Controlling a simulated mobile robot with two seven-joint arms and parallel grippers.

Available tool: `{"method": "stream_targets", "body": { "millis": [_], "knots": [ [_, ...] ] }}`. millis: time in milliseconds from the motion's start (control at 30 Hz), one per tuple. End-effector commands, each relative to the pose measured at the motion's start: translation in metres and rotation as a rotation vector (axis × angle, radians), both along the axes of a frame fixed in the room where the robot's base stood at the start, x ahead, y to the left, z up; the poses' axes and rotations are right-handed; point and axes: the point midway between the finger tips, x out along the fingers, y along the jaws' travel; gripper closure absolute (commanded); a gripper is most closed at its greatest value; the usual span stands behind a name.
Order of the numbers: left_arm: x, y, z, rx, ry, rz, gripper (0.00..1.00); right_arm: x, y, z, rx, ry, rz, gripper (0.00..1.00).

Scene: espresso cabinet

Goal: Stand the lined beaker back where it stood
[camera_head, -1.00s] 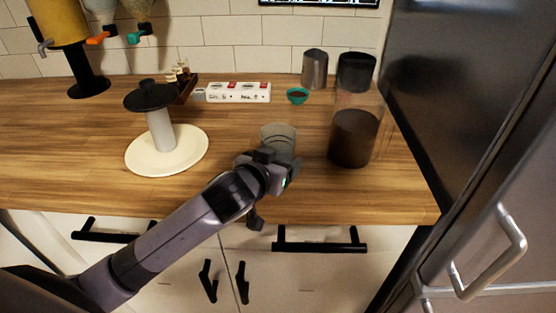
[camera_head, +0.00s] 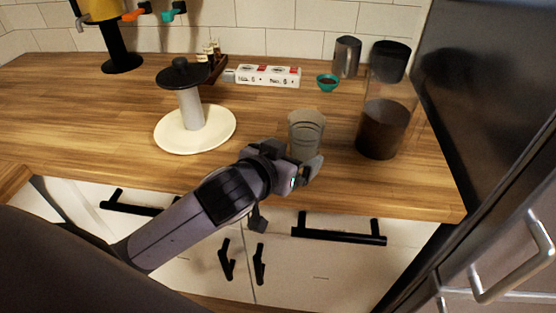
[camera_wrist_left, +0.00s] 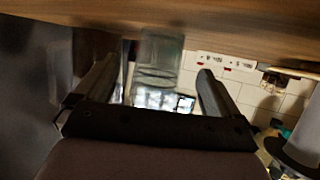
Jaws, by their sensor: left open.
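The lined beaker (camera_head: 306,128), clear with lines around it, stands upright on the wooden counter near its front edge. My left gripper (camera_head: 294,162) is open at the near side of the beaker and covers its lower front. In the left wrist view, the picture is turned over; the beaker (camera_wrist_left: 160,58) shows between the two spread fingers of the left gripper (camera_wrist_left: 152,85), toward their tips. I cannot tell whether a finger touches it. My right gripper is not in view.
A tall dark-filled jar (camera_head: 383,128) stands close right of the beaker. A paper-towel stand (camera_head: 193,142) is to the left. Bare counter lies between stand and beaker.

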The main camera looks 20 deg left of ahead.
Motion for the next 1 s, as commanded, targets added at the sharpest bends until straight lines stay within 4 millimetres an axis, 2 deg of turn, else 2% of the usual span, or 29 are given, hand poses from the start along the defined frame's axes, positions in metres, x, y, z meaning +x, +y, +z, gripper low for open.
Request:
{"method": "stream_targets", "body": {
  "millis": [200, 400, 1000],
  "knots": [
    [-0.031, 0.003, 0.013, 0.0, 0.0, -0.001, 0.03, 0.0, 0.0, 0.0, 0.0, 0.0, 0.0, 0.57],
    [-0.045, 0.005, 0.018, 0.0, 0.0, 0.0, 0.03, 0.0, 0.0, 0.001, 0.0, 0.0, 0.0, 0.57],
    [-0.047, 0.006, 0.019, 0.0, 0.0, 0.0, 0.03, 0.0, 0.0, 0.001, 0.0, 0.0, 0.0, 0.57]
  ]
}}
